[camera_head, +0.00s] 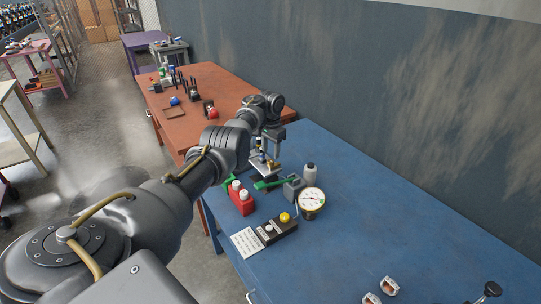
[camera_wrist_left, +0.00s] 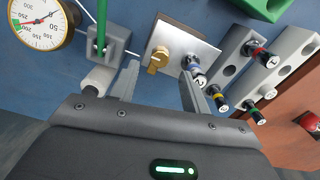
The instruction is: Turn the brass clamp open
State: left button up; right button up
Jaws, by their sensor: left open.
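The brass clamp (camera_wrist_left: 158,62) shows in the left wrist view as a short gold knob mounted on a pale metal plate (camera_wrist_left: 200,50). In the head view the plate (camera_head: 265,170) is at the far end of the blue table, partly under my left gripper. My left gripper (camera_wrist_left: 160,90) is open, and its two fingers lie on either side of the line to the clamp. The clamp sits just beyond the fingertips, with a gap; nothing is held. In the head view the left gripper (camera_head: 270,145) reaches down over the plate. My right gripper is not in view.
Grey holders with coloured knobs (camera_wrist_left: 240,75) lie to the right in the wrist view. The blue table's (camera_head: 400,225) middle is clear.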

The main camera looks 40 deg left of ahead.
aim_at(270, 161)
pick_arm(q)
notch_tip(270, 161, up, 6)
jog(key=shift+b, duration=0.4)
jog(key=shift+s+a, duration=0.1)
